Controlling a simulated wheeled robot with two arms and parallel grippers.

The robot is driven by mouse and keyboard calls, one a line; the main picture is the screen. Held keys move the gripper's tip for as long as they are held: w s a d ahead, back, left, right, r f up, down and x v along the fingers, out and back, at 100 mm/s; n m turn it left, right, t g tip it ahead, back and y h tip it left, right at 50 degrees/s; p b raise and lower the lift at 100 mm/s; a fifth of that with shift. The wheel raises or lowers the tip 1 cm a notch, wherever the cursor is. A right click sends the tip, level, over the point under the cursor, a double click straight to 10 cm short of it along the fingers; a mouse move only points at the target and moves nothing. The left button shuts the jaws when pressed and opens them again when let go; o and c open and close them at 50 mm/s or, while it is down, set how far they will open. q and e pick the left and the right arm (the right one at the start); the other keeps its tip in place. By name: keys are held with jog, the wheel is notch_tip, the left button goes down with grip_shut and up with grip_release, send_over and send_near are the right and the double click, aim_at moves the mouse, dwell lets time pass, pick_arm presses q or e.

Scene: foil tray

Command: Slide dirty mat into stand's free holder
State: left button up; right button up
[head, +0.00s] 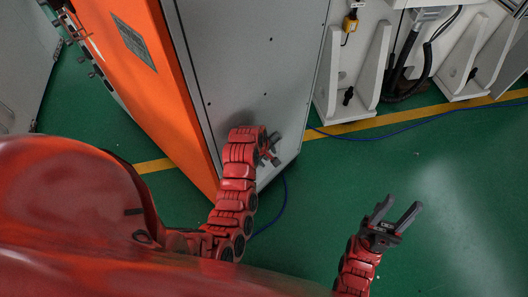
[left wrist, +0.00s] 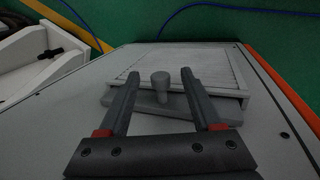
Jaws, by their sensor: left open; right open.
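No dirty mat and no stand with holders can be made out in either view. My left gripper (head: 272,149) is open, close to the grey side face of a large orange and grey cabinet (head: 250,60). In the left wrist view, the open fingers of my left gripper (left wrist: 160,76) point toward a grey knob (left wrist: 161,79). The knob shows between the fingers and they do not grip it. A flat grey panel with a raised rim (left wrist: 200,62) lies behind the knob. My right gripper (head: 394,215) is open and empty over the green floor.
The green floor (head: 440,190) is clear around my right gripper. White machine frames (head: 355,75) stand at the back right behind a yellow line (head: 400,117). A blue cable (head: 400,127) lies on the floor. The cabinet's orange side (head: 150,70) blocks the left.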

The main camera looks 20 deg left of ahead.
pick_arm(q)
jog(key=shift+x, duration=2.85)
grip_shut()
jog(key=shift+r, duration=0.1)
jog(key=shift+r+p, duration=3.5)
jog(key=shift+r, duration=2.65)
notch_tip(320, 180, up, 13)
jog(key=p, duration=0.5)
jog(key=shift+f+p, duration=0.2)
jog(key=shift+p, duration=0.2)
